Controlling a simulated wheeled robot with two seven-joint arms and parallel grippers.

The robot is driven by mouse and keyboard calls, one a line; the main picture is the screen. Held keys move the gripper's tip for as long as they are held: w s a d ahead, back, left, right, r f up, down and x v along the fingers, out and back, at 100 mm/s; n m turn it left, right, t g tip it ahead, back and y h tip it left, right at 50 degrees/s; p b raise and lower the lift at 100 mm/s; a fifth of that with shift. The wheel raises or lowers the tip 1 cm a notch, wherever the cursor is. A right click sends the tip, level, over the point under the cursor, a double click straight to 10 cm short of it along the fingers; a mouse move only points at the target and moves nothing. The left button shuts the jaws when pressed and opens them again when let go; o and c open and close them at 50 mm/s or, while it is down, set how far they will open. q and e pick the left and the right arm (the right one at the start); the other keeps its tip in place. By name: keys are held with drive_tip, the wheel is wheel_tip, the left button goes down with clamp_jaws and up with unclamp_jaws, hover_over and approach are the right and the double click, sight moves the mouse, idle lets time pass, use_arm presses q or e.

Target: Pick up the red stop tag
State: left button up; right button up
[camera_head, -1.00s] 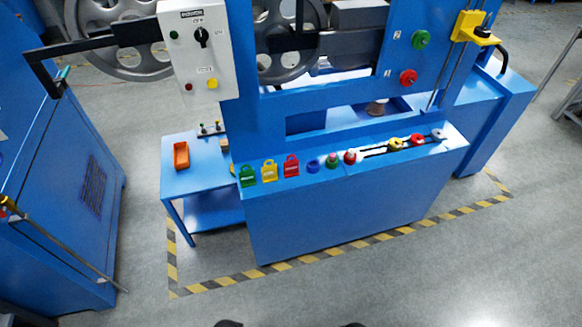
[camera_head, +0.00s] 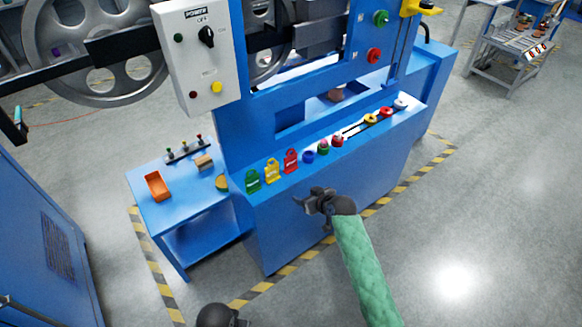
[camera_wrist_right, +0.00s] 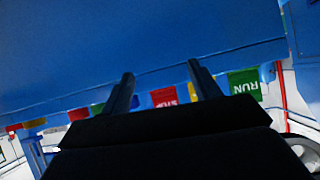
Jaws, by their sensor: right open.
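The red stop tag (camera_head: 291,161) stands on the blue machine's front ledge in the head view, to the right of a yellow tag (camera_head: 272,170) and a green tag (camera_head: 253,181). In the right wrist view the red tag (camera_wrist_right: 165,97) shows between the two fingers, farther off, with its lettering upside down. My right gripper (camera_head: 312,200) is in front of the ledge, below and to the right of the red tag, apart from it. It is open and empty; its fingers also show in the wrist view (camera_wrist_right: 160,85). My left gripper is not clearly in view.
Blue, green and red knobs (camera_head: 323,147) line the ledge right of the tags. A power box (camera_head: 197,55) hangs above. A low blue side table (camera_head: 180,207) holds an orange bin (camera_head: 157,186).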

drive_tip(key=n+t+y, duration=0.1)
approach(291, 162)
drive_tip(key=x, duration=0.4)
drive_tip(key=shift+w+a+f, duration=0.1)
drive_tip(key=shift+f, duration=0.3)
drive_tip(key=shift+w+a, duration=0.1)
drive_tip(key=shift+w, duration=0.2)
drive_tip(key=shift+w+a+f+t, duration=0.3)
drive_tip(key=shift+w+a, duration=0.15)
drive_tip(key=shift+w, duration=0.2)
drive_tip(key=shift+w+a+f, duration=0.2)
drive_tip(key=shift+w+a, duration=0.05)
drive_tip(key=shift+w, duration=0.1)
drive_tip(key=p+x, duration=0.2)
drive_tip(key=x, duration=0.2)
drive_tip(key=shift+a, duration=0.15)
use_arm(q)
wheel_tip(291, 162, down, 9)
drive_tip(key=s, duration=0.1)
drive_tip(key=shift+a+f, duration=0.15)
drive_tip(key=shift+f, duration=0.05)
use_arm(e)
drive_tip(key=shift+w+a+f, duration=0.1)
drive_tip(key=shift+w+f, duration=0.05)
drive_tip(key=shift+f, duration=0.1)
use_arm(q)
drive_tip(key=shift+s, duration=0.1)
use_arm(e)
drive_tip(key=c, duration=0.7)
drive_tip(key=shift+c, duration=0.2)
